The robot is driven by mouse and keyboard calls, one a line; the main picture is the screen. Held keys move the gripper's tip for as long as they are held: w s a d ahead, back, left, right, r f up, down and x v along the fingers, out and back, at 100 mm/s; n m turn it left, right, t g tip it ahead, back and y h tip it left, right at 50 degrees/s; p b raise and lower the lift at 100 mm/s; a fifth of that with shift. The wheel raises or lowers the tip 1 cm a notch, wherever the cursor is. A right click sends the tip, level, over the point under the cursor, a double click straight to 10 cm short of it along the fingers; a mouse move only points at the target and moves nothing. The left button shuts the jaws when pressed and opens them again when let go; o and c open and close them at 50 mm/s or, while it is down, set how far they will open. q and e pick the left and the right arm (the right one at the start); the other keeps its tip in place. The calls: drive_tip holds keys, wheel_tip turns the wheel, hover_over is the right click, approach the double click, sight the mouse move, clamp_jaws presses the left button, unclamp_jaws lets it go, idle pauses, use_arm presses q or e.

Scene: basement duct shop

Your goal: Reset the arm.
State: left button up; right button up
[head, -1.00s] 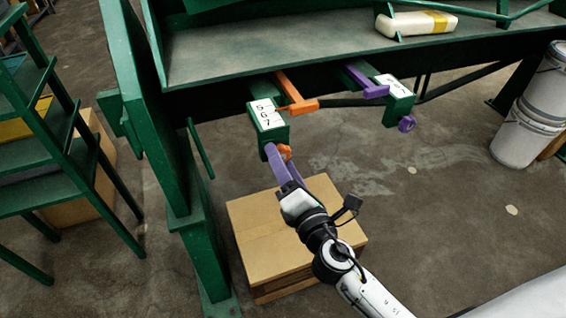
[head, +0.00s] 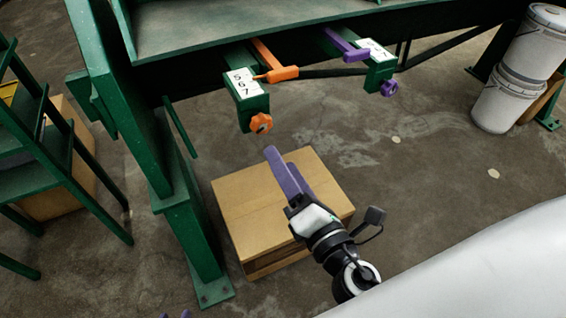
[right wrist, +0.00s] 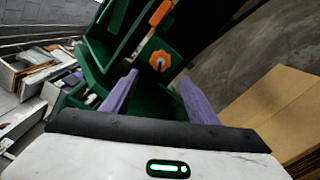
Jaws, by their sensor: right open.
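My right gripper (head: 282,160), with purple fingers, is open and empty in the head view. It is below and apart from the orange knob (head: 261,123) on the green block with a numbered white label (head: 245,83). In the right wrist view the fingers (right wrist: 158,100) are spread, with the orange knob (right wrist: 159,61) beyond the gap between them. Only purple tips of my left gripper (head: 175,314) show at the bottom edge of the head view; the rest is out of frame.
A cardboard box (head: 275,205) stands on the floor below my right gripper. The green bench (head: 290,20) carries an orange handle (head: 275,62), a purple handle (head: 345,45) and a purple knob (head: 389,88). White buckets (head: 505,95) stand at right; green shelving (head: 40,150) is at left.

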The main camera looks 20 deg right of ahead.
idle(0.3)
use_arm(q)
drive_tip(key=r+p, duration=0.1)
drive_tip(key=p, duration=0.1)
drive_tip(key=r+p, duration=0.4)
drive_tip(key=p, duration=0.1)
drive_tip(key=shift+a, duration=0.3)
use_arm(e)
drive_tip(key=s+f+m+g+y, duration=0.1)
drive_tip(key=s+f+m+g, duration=0.3)
drive_tip(key=m, duration=0.7)
drive_tip(key=s+f+m+g+y, duration=0.1)
drive_tip(key=s+f+m+g, duration=0.4)
drive_tip(key=s+f+m, duration=0.4)
wheel_tip(320, 180, down, 4)
drive_tip(key=shift+a+f+m, duration=0.1)
drive_tip(key=shift+a+m, duration=0.15)
drive_tip(key=shift+m, duration=0.95)
use_arm(q)
drive_tip(key=shift+s+f, duration=0.1)
drive_tip(key=shift+s, duration=0.05)
